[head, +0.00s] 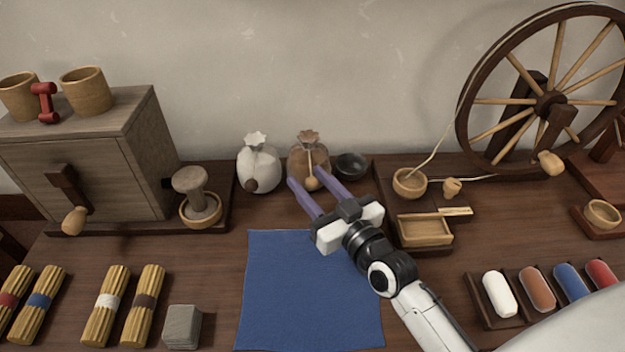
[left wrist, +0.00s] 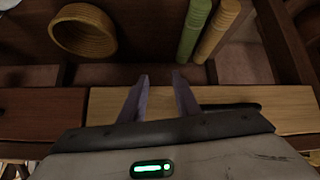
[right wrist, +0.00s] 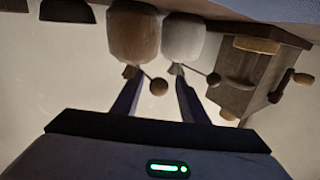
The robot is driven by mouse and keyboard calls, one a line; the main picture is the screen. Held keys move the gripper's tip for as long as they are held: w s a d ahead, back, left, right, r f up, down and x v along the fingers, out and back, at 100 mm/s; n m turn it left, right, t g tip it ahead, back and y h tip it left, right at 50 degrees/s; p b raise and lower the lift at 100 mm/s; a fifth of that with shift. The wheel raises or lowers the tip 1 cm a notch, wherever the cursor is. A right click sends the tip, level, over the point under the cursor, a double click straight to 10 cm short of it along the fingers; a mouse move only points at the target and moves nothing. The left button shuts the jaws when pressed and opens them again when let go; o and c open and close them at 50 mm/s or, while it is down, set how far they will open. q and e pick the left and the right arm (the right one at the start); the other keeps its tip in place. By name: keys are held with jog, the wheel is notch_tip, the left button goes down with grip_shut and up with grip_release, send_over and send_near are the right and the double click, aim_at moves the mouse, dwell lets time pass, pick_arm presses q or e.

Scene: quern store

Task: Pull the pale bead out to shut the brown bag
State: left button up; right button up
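The brown bag (head: 309,160) stands at the back of the table, its neck gathered. A cord hangs down its front to the pale bead (head: 312,184). My right gripper (head: 306,175) is open in front of the brown bag, its fingers on either side of the bead. In the right wrist view, which is upside down, the bead (right wrist: 158,87) shows between the open fingers (right wrist: 158,79), with gaps on both sides. The brown bag (right wrist: 134,38) is beyond. My left gripper (left wrist: 160,76) is open and empty; it is not visible in the head view.
A white bag (head: 262,168) with a dark bead (head: 251,185) stands just left of the brown bag. A dark bowl (head: 351,166) is close on the right. A blue cloth (head: 305,300) lies in front. A wooden tray (head: 424,231) sits right of my right gripper.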

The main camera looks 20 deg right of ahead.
jog(key=shift+d, duration=0.1)
jog(key=s+d, duration=0.1)
jog(key=s, duration=0.9)
jog(key=shift+s+d+p, duration=0.15)
jog(key=shift+d+p, duration=0.05)
jog(key=shift+p, duration=0.2)
